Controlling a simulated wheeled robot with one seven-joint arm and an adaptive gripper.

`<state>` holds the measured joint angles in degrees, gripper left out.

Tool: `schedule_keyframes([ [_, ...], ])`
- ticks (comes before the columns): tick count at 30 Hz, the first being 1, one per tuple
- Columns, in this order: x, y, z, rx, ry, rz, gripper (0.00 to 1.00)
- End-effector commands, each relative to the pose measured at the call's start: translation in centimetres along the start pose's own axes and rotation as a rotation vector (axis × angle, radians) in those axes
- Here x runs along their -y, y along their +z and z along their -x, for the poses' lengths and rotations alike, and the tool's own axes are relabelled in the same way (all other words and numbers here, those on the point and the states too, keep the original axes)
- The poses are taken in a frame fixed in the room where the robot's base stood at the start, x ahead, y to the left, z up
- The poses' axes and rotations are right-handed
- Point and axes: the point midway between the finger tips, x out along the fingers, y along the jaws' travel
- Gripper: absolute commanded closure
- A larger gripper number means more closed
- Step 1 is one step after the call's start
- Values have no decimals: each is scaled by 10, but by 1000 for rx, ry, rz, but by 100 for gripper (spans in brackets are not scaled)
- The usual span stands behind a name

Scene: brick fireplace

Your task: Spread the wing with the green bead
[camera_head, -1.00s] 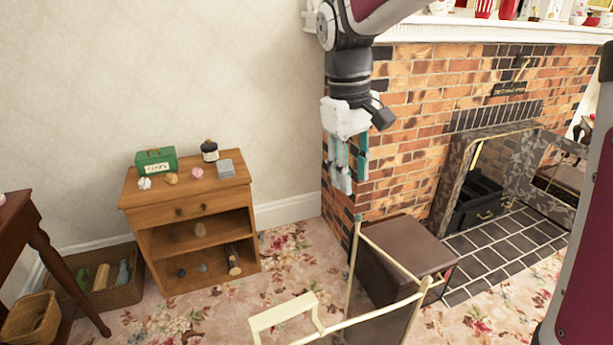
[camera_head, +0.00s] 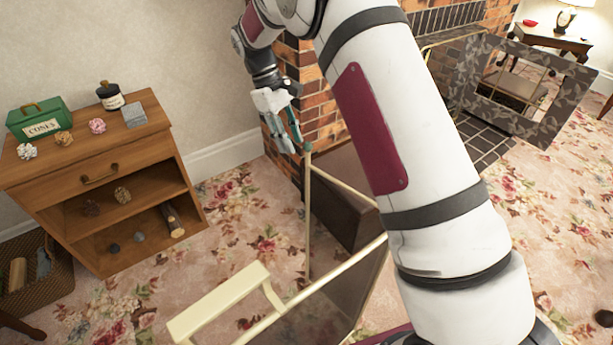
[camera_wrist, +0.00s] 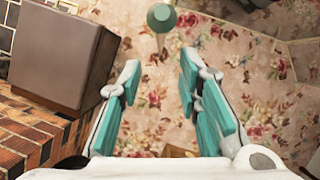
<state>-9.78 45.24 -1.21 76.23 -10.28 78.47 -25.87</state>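A green bead (camera_head: 307,147) tops a thin cream-brass upright (camera_head: 307,215) at the free end of a wing of the folding fire screen. The wing's top rail (camera_head: 345,188) slopes back toward the screen's main panel (camera_head: 335,300), which is partly hidden by my arm. My gripper (camera_head: 290,138) points down beside the bead in the head view; contact cannot be told there. In the wrist view the bead (camera_wrist: 161,17) lies beyond the fingertips, near the top edge, roughly between their lines. My gripper (camera_wrist: 160,65) is open, with nothing between its teal fingers.
A brown box (camera_head: 345,190) stands behind the wing by the brick fireplace (camera_head: 315,90). It also shows at the wrist view's upper left (camera_wrist: 62,55), beside bricks. A wooden cabinet (camera_head: 100,170) stands left. Flowered carpet (camera_head: 235,225) is clear between cabinet and screen.

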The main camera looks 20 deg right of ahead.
Motion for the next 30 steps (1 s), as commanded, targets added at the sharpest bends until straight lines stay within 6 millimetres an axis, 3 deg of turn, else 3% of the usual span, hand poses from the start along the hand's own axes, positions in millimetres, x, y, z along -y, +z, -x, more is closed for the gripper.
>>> schedule_keyframes([
  [9,0,0,-66,3,-2,-1,69],
  [15,0,0,-98,2,-2,-1,69],
  [21,0,1,-113,1,-1,-2,69],
  [30,0,1,-116,0,0,-2,69],
])
